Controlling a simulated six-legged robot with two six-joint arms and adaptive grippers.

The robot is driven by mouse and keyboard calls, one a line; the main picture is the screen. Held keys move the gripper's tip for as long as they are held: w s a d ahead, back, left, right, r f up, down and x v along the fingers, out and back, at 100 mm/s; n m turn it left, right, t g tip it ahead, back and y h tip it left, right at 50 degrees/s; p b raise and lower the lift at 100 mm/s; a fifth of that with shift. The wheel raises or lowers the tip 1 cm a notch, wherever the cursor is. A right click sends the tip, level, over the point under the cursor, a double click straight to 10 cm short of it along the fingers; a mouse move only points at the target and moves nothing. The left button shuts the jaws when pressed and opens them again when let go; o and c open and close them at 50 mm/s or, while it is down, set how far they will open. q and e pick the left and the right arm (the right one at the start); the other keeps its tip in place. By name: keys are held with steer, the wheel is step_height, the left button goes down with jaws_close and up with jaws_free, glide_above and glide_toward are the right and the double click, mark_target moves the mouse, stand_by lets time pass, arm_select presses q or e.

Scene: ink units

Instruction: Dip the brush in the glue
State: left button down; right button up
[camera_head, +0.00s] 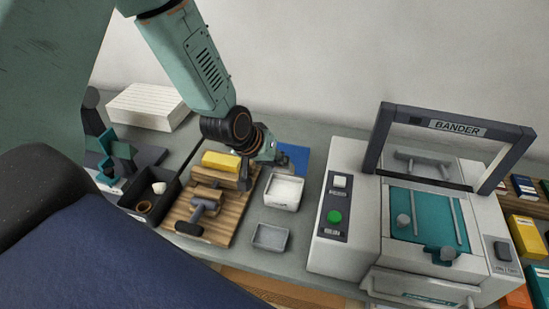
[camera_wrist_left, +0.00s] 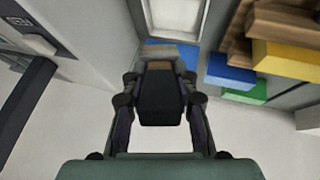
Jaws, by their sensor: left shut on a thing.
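My left gripper (camera_head: 266,158) is at the back edge of the wooden board, just behind and left of a white rectangular tray (camera_head: 283,205) with pale contents, which may be the glue. In the left wrist view my gripper (camera_wrist_left: 160,108) is shut on a dark-handled tool, likely the brush (camera_wrist_left: 160,95), with a brown band and a wide grey end. The grey end points toward the white tray (camera_wrist_left: 203,20), seen at the top. I cannot tell whether it touches the contents. In the head view the brush is mostly hidden by the gripper. My right gripper is not in view.
A wooden board (camera_head: 225,225) holds a yellow block (camera_head: 221,161) and a hammer-like tool (camera_head: 200,213). A small grey tray (camera_head: 270,237) lies in front of the white tray. The BANDER machine (camera_head: 365,195) stands right. A black box (camera_head: 150,203) is left.

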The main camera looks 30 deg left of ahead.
arm_select(q)
steer(key=shift+w+a+f+b, duration=0.2)
steer(key=shift+a+f+b, duration=0.1)
steer(key=shift+f, duration=0.25)
steer(key=shift+f+b, duration=0.3)
steer(key=shift+f, duration=0.05)
steer(key=f+b, duration=0.3)
steer(key=shift+s+d+f+b, duration=0.25)
steer(key=shift+d+f+b, duration=0.05)
steer(key=shift+f+b, duration=0.1)
steer(key=shift+w+a+f+b, duration=0.2)
steer(key=shift+w+f+b, duration=0.1)
steer(key=shift+f, duration=0.15)
steer(key=shift+s+d+r, duration=0.2)
steer(key=shift+s+r, duration=0.05)
steer(key=shift+s, duration=0.05)
steer(key=shift+a, duration=0.1)
